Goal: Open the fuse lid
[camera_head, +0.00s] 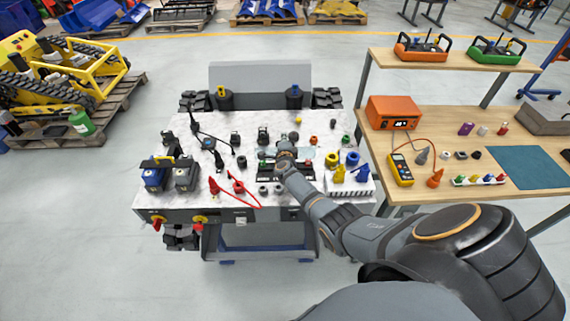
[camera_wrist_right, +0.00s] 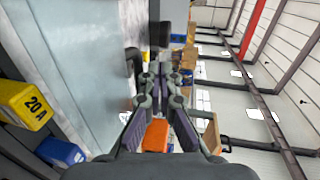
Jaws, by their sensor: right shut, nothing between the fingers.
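My right gripper (camera_head: 286,153) is over the middle of the light speckled carrier deck, with its arm coming in from the lower right. In the right wrist view my right gripper (camera_wrist_right: 160,78) has its fingers together at the tips, with nothing held. A dark fuse box (camera_head: 268,170) lies under and beside the gripper, partly hidden by it. In the wrist view a yellow fuse marked 20 A (camera_wrist_right: 28,106) and a blue fuse (camera_wrist_right: 60,152) stand at the left. I cannot clearly tell the lid or how far it stands open. My left gripper is not in view.
Blue and grey boxes (camera_head: 156,177) and a red cable (camera_head: 243,190) lie on the deck's left part. Yellow and blue plugs (camera_head: 362,173) stand on a white block to the right. A wooden bench (camera_head: 462,118) with an orange box (camera_head: 393,112) stands at the right.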

